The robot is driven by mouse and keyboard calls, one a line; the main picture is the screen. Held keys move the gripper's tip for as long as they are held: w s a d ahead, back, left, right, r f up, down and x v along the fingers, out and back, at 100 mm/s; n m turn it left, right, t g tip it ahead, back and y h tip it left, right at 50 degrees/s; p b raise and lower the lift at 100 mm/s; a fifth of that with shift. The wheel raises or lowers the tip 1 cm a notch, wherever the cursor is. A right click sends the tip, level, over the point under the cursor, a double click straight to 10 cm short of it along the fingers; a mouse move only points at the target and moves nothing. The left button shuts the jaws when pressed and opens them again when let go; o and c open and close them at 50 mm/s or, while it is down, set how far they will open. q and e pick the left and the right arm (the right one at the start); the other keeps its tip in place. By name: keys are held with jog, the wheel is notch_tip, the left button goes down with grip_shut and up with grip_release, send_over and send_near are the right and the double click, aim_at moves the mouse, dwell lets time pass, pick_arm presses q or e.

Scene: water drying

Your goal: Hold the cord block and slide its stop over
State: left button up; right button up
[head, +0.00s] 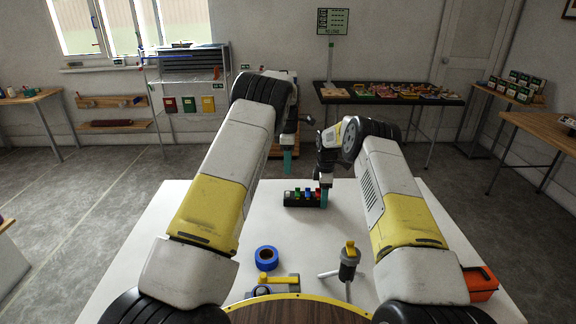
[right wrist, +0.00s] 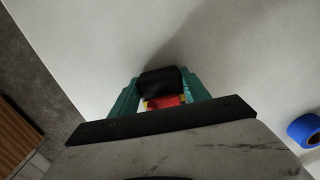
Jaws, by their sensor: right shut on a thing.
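The cord block (head: 303,203) is a dark block on the white table, with a row of small green, blue and red parts on top. My right gripper (head: 324,197) is at its right end. In the right wrist view the teal fingers of my right gripper (right wrist: 160,92) stand on both sides of the black block end (right wrist: 158,81), shut on it; a red part (right wrist: 163,102) shows beside it. Which coloured part is the stop, I cannot tell. My left gripper (head: 288,161) points down beyond the block, apart from it; its finger gap is not visible.
On the white table (head: 200,262) are a blue tape roll (head: 266,258), a grey and yellow tool (head: 349,262), a yellow-handled item (head: 278,280) and an orange box (head: 481,283). The tape also shows in the right wrist view (right wrist: 305,131). The table left of the block is clear.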

jog(key=o, duration=1.6)
